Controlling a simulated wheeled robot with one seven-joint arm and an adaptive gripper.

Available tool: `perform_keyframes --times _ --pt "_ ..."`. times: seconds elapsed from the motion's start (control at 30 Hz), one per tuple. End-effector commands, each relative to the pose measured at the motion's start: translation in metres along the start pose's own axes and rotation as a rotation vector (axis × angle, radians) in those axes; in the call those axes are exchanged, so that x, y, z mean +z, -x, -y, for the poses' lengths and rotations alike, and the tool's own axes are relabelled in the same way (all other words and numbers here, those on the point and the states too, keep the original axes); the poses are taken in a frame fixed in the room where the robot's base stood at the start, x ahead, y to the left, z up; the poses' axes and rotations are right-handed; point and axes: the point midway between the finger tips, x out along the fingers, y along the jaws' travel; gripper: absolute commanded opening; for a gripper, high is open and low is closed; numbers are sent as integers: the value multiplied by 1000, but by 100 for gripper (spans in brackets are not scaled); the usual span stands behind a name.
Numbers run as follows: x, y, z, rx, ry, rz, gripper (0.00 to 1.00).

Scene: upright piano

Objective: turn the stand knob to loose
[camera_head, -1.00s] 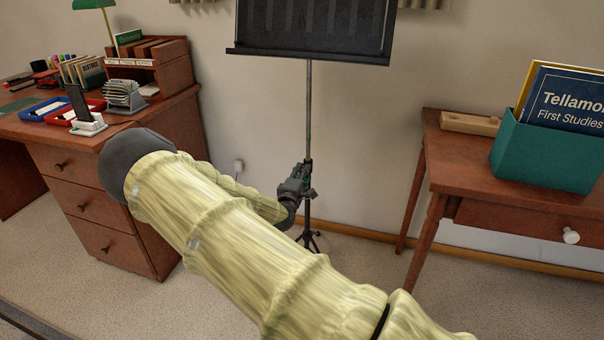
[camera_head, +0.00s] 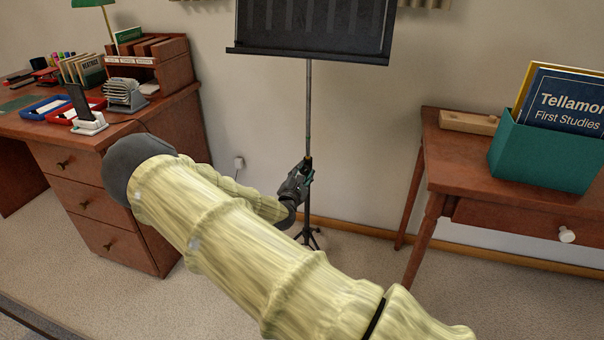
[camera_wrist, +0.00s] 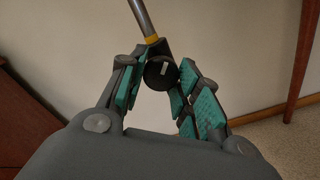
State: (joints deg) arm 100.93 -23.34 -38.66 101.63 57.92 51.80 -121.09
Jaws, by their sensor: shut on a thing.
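The music stand has a black desk (camera_head: 312,28) above a thin grey pole (camera_head: 308,105). In the wrist view the pole (camera_wrist: 143,18) enters from the top, with a yellow band (camera_wrist: 151,39) above a dark collar. The stand knob (camera_wrist: 160,72) is a round black disc with a pale mark that looks near upright, slightly tilted. My gripper (camera_wrist: 157,82) is shut on the knob, its teal-padded fingers on either side of it. In the head view my gripper (camera_head: 301,176) is at the pole, and it hides the knob there.
A wooden desk (camera_head: 100,215) with drawers stands at left. A side table (camera_head: 470,190) with a teal box (camera_head: 545,160) of books stands at right. The wall (camera_head: 370,140) is close behind the stand. Tripod feet (camera_head: 312,238) rest on carpet.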

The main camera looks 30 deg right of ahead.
Motion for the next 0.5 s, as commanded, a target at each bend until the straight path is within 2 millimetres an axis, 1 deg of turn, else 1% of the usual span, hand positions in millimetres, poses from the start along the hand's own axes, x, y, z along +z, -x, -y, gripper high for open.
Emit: perform_keyframes --times 0.03,0.2,0.5 --pt "0 0 3 -4 28 0 9" --pt "0 0 3 -4 105 0 9" --pt "0 0 4 -4 162 -1 9"
